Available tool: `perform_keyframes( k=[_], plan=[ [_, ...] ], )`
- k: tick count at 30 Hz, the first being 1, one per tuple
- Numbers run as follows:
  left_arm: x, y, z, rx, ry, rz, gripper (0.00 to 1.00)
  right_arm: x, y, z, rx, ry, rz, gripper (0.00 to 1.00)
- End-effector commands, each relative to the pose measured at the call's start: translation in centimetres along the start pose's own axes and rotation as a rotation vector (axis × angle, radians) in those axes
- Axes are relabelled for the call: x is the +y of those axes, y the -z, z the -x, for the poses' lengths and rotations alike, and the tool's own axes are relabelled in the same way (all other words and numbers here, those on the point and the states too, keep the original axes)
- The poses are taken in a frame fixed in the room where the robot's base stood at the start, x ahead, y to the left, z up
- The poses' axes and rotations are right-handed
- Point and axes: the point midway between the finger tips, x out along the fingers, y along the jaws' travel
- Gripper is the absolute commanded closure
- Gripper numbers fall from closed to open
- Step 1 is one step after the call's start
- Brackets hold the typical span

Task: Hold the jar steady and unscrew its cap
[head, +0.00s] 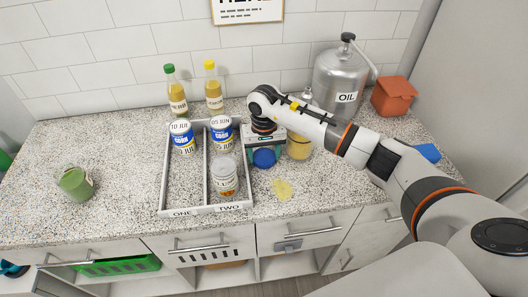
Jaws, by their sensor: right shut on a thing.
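My right gripper (264,152) points down over the counter, just right of the divided tray. It is shut on a round blue thing (265,159) that looks like a cap; the gripper hides much of it, and I cannot tell whether a jar is under it. A clear jar (225,178) with a pale lid and a label stands in the front of the tray's right compartment, left of the gripper. Another jar with yellow contents (299,148) stands close to the right of the gripper, partly behind my arm. My left gripper is not in view.
The tray (164,190), marked ONE and TWO, also holds two blue-and-white cans (181,137). Two bottles (177,98), a metal OIL can (340,80) and an orange box (392,96) stand behind. A green jar (75,182) is far left. A yellow piece (283,189) lies in front.

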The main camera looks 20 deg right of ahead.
Motion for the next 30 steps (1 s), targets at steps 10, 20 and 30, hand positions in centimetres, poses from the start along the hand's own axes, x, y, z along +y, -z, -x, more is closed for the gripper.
perform_keyframes(
  k=[10, 20, 30],
  plan=[
    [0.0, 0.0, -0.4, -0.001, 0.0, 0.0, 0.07, 0.0, 0.0, -0.2, 0.0, 0.0, 0.0, 0.31],
    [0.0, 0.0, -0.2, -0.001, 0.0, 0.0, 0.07, 0.0, -0.1, 0.7, -0.003, -0.001, 0.0, 0.31],
    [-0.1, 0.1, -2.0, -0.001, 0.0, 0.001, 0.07, 0.0, -0.1, 7.7, -0.005, -0.001, 0.001, 0.31]
  ],
)
